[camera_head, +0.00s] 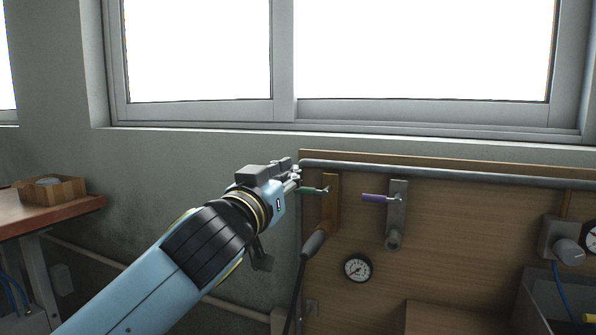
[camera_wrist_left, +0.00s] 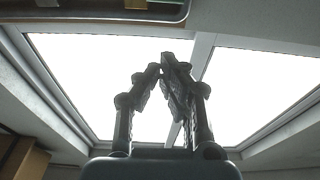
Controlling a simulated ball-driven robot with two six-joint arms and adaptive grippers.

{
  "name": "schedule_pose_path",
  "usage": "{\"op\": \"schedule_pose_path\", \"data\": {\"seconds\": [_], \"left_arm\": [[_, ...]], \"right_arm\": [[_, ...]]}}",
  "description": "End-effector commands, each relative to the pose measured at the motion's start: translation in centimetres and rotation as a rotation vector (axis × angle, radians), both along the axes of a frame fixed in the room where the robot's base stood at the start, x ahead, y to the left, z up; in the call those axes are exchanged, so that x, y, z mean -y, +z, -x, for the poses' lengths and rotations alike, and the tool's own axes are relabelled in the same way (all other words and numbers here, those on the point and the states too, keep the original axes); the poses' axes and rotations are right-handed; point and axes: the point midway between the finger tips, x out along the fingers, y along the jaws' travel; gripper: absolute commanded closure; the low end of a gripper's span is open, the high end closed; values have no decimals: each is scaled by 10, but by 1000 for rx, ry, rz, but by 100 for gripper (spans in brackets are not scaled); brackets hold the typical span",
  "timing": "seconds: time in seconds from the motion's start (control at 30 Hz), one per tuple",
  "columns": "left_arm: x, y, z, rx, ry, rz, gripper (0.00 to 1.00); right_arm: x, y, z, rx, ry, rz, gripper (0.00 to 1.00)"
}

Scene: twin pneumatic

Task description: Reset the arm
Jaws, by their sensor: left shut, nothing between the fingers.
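My left arm comes in from the lower left in the head view. Its gripper (camera_head: 293,175) is at the upper left corner of the wooden panel, close to the green-handled lever (camera_head: 313,190). I cannot tell from this view whether it touches the lever. In the left wrist view the fingers of the left gripper (camera_wrist_left: 163,70) meet at their tips with nothing between them, against the bright window. My right gripper is not in view.
The wooden panel (camera_head: 450,236) carries a purple-handled lever (camera_head: 376,198), a gauge (camera_head: 358,267), a grey pipe (camera_head: 430,170) and a hanging hose tool (camera_head: 314,243). A box (camera_head: 68,190) sits on a table (camera_head: 40,215) at left. Windows (camera_head: 420,50) fill the wall above.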

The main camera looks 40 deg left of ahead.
Motion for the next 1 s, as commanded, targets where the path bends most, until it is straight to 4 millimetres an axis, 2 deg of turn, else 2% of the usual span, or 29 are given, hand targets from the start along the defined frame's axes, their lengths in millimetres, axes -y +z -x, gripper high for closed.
{"op": "schedule_pose_path", "data": {"seconds": [0.13,0.4,0.47,0.53,0.57,0.67,0.7,0.77,0.8,0.87,0.9,0.97,1.0], "left_arm": [[4,-3,16,1,-1,2,100],[5,-3,21,-1,0,1,100],[5,-11,23,-15,2,9,100],[2,-32,19,-57,11,17,100],[1,-46,18,-84,15,24,100],[-5,-108,13,-203,26,55,100],[-7,-138,13,-260,29,67,100],[-9,-184,16,-346,32,79,100],[-11,-216,21,-406,34,85,100],[-12,-264,31,-499,37,96,100],[-12,-296,41,-563,36,103,100],[-12,-343,58,-655,34,110,100],[-12,-374,73,-719,34,116,100]], "right_arm": [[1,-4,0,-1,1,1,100],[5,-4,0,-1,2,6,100],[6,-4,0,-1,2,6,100],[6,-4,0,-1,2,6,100],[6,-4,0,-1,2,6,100],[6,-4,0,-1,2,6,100],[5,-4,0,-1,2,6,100],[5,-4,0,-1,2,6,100],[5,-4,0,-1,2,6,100],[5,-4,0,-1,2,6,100],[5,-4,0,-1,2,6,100],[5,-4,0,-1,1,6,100],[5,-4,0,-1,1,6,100]]}}
